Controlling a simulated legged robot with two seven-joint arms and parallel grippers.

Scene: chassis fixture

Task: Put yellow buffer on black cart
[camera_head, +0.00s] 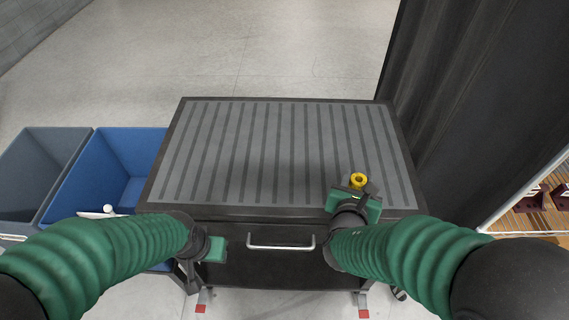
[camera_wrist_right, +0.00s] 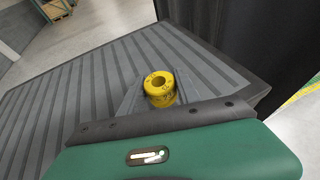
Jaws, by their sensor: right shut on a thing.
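The yellow buffer (camera_head: 358,180) is a small ring-shaped piece with a hole in its top. It is held in my right gripper (camera_head: 361,189), over the front right part of the black cart's ribbed grey top (camera_head: 270,150). In the right wrist view the buffer (camera_wrist_right: 160,88) stands upright at the gripper's tip, and the cart top (camera_wrist_right: 70,105) lies behind it. I cannot tell whether the buffer touches the cart surface. My left gripper (camera_head: 217,249) is in front of the cart, left of its handle; its fingers do not show clearly.
A blue bin (camera_head: 75,185) and a grey bin (camera_head: 20,185) stand left of the cart. A dark curtain-like panel (camera_head: 470,100) rises at the right. A shelf with dark red parts (camera_head: 535,200) is at the far right. The cart top is otherwise clear.

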